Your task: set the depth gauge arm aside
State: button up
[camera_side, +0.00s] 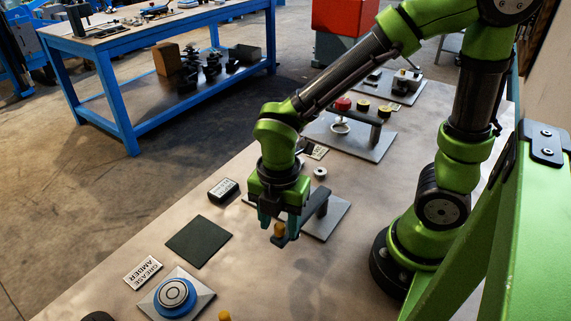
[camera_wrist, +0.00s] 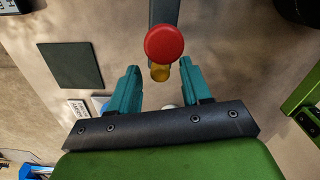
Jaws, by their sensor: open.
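A dark swing arm (camera_side: 315,206), which appears to be the depth gauge arm, is mounted over a grey plate (camera_side: 331,218) on the table. Its near end carries a yellow knob (camera_side: 279,230). My gripper (camera_side: 278,219) is open and pointing down at that end. In the wrist view the dark arm (camera_wrist: 163,14) runs down from the top edge. The red cap cannot be made out near the gripper in the side view.
To the left lie a dark green square pad (camera_side: 198,241), a small black box (camera_side: 223,190), a GREASE AMBER card (camera_side: 143,271) and a blue round fixture (camera_side: 174,297). Behind stands another plate (camera_side: 352,143) with a red knob (camera_side: 343,104).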

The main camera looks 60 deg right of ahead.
notch_tip(320, 180, up, 17)
dwell(0.4)
jog(key=shift+f, duration=0.1)
jog(key=d+f+m+t+y, duration=0.2)
jog(key=d+m+t, duration=0.5)
jog(key=m, duration=1.7)
jog(key=d, duration=0.2)
jog(key=shift+d, duration=0.35)
